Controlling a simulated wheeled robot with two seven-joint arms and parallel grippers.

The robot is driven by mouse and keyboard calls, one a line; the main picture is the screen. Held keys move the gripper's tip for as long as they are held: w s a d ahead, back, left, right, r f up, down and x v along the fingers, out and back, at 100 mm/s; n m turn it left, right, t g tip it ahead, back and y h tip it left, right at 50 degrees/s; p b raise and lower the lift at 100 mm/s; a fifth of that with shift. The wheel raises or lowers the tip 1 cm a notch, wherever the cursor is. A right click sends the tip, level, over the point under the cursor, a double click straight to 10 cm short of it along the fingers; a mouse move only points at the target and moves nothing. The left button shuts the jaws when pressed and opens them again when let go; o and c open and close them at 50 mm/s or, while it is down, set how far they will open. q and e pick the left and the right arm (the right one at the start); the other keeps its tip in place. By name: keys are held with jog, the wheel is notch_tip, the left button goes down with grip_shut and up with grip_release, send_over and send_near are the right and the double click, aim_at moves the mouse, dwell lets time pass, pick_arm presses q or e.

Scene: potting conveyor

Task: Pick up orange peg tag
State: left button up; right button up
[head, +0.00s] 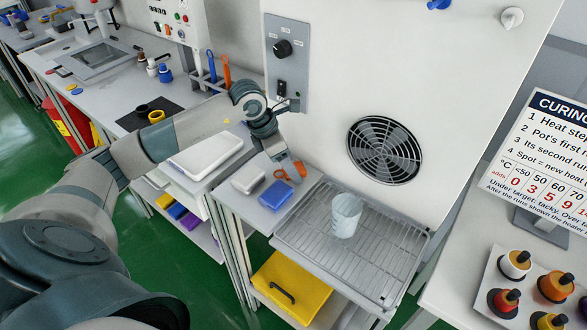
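The orange peg tag (299,170) lies at the back of the small grey side table, behind a blue block, and shows as orange bits on either side of my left fingertips. My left gripper (289,168) points down over it, with the fingertips at or very near the tag and covering its middle. I cannot tell whether the fingers are open or shut on it. My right gripper is not in view.
A blue block (275,195) and a whitish block (248,180) sit close to the tag. A wire rack tray (385,265) with a clear beaker (346,214) is to the right. The white machine panel (330,100) rises behind. A white lidded box (206,155) stands left.

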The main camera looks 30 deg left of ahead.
pick_arm(q)
jog(key=shift+c, duration=0.2)
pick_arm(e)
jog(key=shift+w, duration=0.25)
pick_arm(q)
jog(key=c, duration=1.2)
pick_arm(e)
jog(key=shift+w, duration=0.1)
pick_arm(q)
jog(key=shift+r, duration=0.1)
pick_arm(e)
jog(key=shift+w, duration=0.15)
